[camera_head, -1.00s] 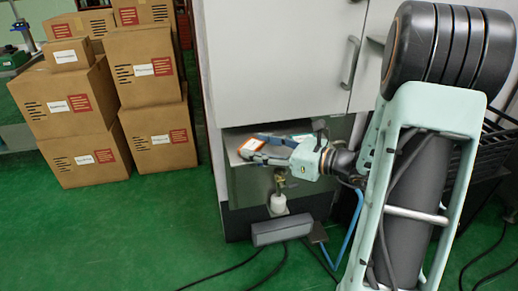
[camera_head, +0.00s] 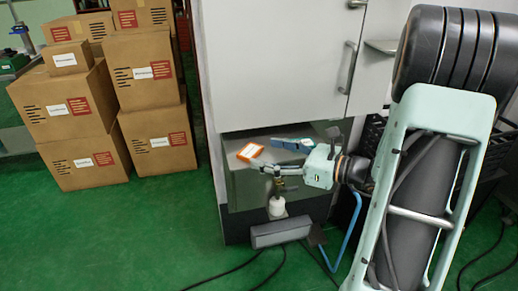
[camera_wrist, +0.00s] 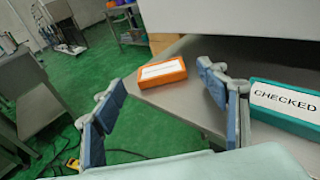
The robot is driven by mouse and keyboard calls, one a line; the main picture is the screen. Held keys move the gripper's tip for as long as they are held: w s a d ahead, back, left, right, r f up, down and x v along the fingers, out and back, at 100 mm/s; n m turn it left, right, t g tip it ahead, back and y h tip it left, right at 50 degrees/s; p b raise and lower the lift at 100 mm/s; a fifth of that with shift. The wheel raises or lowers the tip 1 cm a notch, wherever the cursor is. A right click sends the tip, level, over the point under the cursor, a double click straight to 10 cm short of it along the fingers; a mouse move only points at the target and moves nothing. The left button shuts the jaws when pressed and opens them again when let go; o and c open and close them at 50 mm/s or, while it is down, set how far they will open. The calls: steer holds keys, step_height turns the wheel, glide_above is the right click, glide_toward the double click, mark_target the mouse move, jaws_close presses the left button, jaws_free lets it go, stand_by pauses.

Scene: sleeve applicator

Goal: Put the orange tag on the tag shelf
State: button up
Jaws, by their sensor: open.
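The orange tag (camera_head: 250,151), with a white label, lies flat on the grey shelf surface (camera_head: 235,138) under the white cabinet, near its left front edge. It also shows in the wrist view (camera_wrist: 163,73), beyond my fingers and apart from them. My gripper (camera_wrist: 158,86) is open and empty, with its blue-padded fingers spread wide. In the head view it is to the right of the orange tag and points left. A teal tag (camera_wrist: 284,104) reading "CHECKED" lies on the same surface, to the right of my right finger and partly hidden by it.
The white cabinet (camera_head: 275,60) hangs low over the surface. A white bottle-like part (camera_head: 277,206) and a grey box (camera_head: 280,232) stand below its front. Stacked cartons (camera_head: 150,75) are at the left. Cables cross the green floor.

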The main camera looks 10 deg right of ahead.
steer(key=p+v, duration=0.1)
steer(key=v, duration=0.7)
steer(key=shift+s+p, duration=0.15)
steer(key=shift+p, duration=0.2)
steer(key=shift+d, duration=0.1)
